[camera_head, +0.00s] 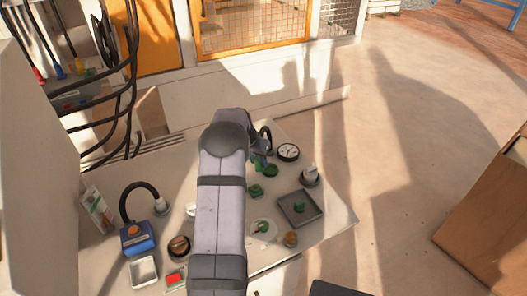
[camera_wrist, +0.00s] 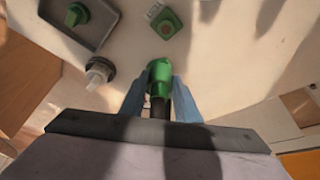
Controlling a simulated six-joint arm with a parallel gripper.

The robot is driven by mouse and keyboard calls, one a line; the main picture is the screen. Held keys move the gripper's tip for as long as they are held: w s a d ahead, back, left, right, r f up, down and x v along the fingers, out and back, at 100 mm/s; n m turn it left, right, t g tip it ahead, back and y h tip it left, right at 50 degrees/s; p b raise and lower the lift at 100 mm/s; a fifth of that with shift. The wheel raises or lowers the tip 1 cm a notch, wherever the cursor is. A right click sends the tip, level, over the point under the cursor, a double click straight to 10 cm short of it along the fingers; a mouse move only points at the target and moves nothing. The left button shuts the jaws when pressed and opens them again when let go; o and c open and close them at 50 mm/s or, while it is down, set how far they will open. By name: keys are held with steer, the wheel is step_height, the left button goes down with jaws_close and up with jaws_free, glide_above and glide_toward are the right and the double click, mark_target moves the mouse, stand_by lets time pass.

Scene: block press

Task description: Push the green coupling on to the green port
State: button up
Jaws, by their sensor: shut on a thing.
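My gripper (camera_wrist: 160,84) is shut on the green coupling (camera_wrist: 160,72), which has a black hose running back from it between the blue fingers. In the head view the coupling (camera_head: 259,163) is partly hidden by my arm. A square green block with a round brownish centre (camera_wrist: 166,24), which looks like the green port, sits on the table ahead of the coupling. There is a clear gap between them in the wrist view. In the head view a green block (camera_head: 255,191) lies below the gripper, likely the same one.
A grey tray (camera_head: 284,217) holds a green piece. A blue box with a black hose (camera_head: 138,237) is at left. Another green piece (camera_head: 270,171) lies near the gripper.

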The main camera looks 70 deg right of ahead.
steer(key=shift+w+a+m, duration=0.2)
steer(key=shift+a+m, duration=0.2)
steer(key=shift+a, duration=1.4)
steer(key=shift+f, duration=0.1)
steer(key=shift+f+b, duration=1.45)
steer(key=shift+f, duration=1.25)
steer(key=shift+b, duration=0.7)
steer(key=shift+f+b, duration=0.65)
steer(key=shift+f, duration=0.1)
steer(key=o, duration=1.1)
steer(key=shift+o, duration=0.2)
steer(key=shift+a, duration=0.1)
